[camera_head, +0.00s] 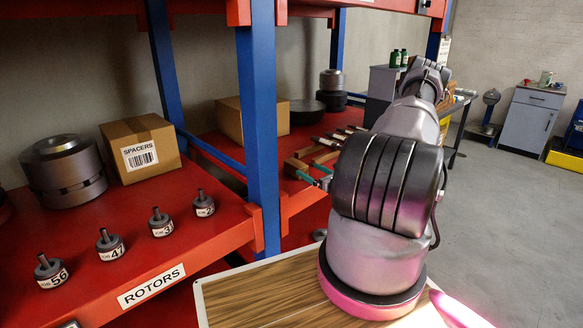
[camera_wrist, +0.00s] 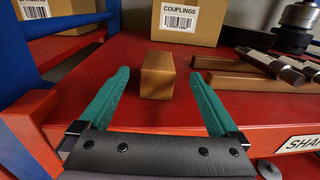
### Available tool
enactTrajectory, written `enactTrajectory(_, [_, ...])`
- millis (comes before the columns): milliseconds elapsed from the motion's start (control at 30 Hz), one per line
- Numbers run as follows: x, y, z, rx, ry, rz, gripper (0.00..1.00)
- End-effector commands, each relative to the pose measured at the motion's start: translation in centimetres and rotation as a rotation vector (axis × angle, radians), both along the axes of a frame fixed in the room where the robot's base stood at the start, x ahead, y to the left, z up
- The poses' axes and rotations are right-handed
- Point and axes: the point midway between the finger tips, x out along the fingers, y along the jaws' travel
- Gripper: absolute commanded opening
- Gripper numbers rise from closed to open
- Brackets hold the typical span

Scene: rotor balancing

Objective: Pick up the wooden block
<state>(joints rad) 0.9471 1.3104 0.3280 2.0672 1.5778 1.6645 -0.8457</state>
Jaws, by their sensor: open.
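The wooden block (camera_wrist: 157,77) is a small brown block on the red shelf, in the middle of the wrist view. My gripper (camera_wrist: 158,72) is open, with one teal finger to the left of the block and one to the right. Gaps show between both fingers and the block, and nothing is held. I cannot tell how far the fingertips reach along it. In the head view my gripper (camera_head: 314,179) is small, at the shelf edge beyond my arm, and a brown piece that looks like the block (camera_head: 294,167) is beside it.
A couplings box (camera_wrist: 188,22) stands behind the block. Wooden rests (camera_wrist: 245,82) with metal shafts (camera_wrist: 272,62) lie to the right. A blue post (camera_wrist: 22,125) rises at the left. In the head view, small rotors (camera_head: 109,245) stand on the nearer shelf.

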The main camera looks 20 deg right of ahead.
Motion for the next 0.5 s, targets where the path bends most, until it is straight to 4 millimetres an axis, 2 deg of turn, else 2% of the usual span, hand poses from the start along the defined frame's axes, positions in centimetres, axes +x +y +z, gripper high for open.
enactTrajectory(233, [3.7, 1.1, -0.1, 0.001, -0.001, -0.002, 0.97])
enactTrajectory(500, [5.9, 1.8, -0.1, 0.002, 0.0, -0.001, 0.97])
